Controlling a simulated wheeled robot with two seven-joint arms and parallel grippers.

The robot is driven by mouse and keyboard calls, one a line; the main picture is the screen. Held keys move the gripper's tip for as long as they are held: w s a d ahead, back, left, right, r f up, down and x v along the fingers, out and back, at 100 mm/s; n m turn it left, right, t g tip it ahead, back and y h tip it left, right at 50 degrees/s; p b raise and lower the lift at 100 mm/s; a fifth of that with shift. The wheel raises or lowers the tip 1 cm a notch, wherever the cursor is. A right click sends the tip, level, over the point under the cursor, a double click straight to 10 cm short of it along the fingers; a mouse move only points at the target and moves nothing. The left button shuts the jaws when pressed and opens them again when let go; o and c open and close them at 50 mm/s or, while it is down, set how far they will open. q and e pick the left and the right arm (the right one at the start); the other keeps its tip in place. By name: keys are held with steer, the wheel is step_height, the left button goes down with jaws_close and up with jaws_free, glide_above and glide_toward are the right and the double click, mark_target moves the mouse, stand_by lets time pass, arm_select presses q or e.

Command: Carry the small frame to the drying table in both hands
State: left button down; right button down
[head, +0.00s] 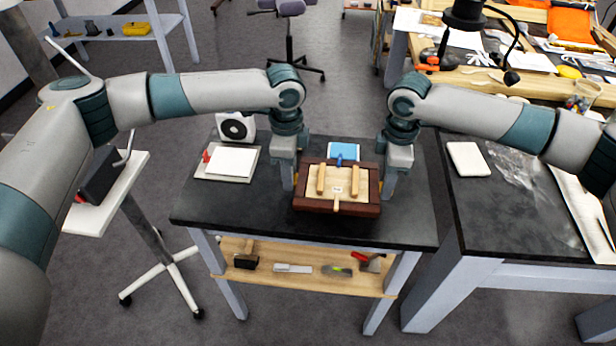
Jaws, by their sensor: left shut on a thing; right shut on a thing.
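The small frame (337,207) has a dark reddish-brown rim around a pale wooden back with light wooden bars and a small white label. It is over the dark-topped table (240,213) in the middle of the head view. I cannot tell whether it touches the table top. My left gripper (290,185) is shut on the frame's left side. My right gripper (386,187) is shut on its right side. The fingertips are partly hidden against the frame's sides. Which table is the drying table is not marked.
On the same table are a white pad (231,161), a round-faced white device (236,127) and a blue item (344,151) behind the frame. A lower shelf (305,278) holds tools. Another dark table (500,217) stands right. A stool (290,45) stands behind; grey floor is open between.

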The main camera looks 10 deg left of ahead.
mark_target(291, 196)
arm_select(q)
steer(key=shift+f, duration=0.15)
arm_select(e)
steer(key=shift+f, duration=0.15)
